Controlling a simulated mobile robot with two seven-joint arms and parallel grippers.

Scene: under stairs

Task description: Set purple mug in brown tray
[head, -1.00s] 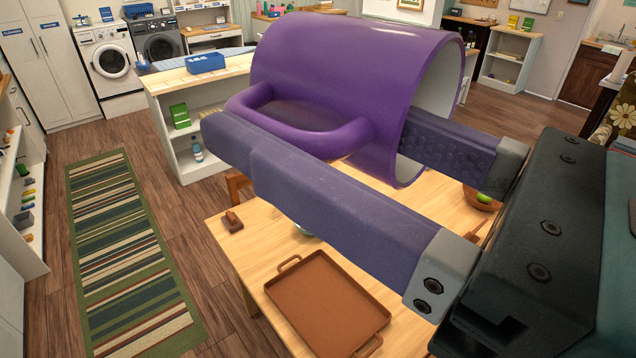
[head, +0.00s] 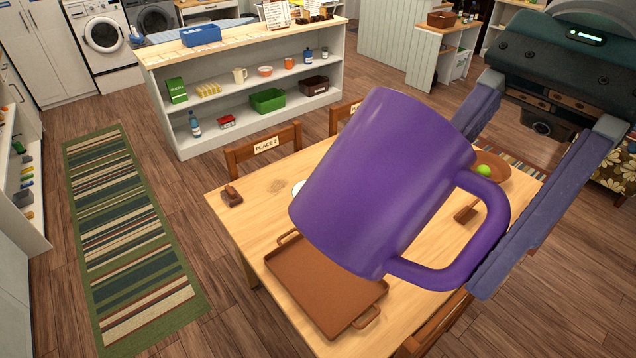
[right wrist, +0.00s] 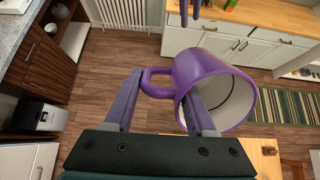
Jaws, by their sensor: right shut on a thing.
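The purple mug (head: 385,180) is large and close in the head view, held tilted in the air, its handle toward the lower right. My right gripper (head: 475,205) is shut on it. In the right wrist view, the mug (right wrist: 224,82) shows its pale inside; one finger of the gripper (right wrist: 162,86) reaches into the mouth and the other is outside, beyond the handle. The brown tray (head: 318,308) lies empty, as far as it shows, on the wooden table, below and beyond the mug, which hides its right back part.
The wooden table (head: 262,206) also bears a small brown block-like item (head: 231,196) at its left and a brown bowl with a green ball (head: 484,171) at its right. Chairs (head: 262,148) stand at its far side. A white shelf unit (head: 245,105) is behind.

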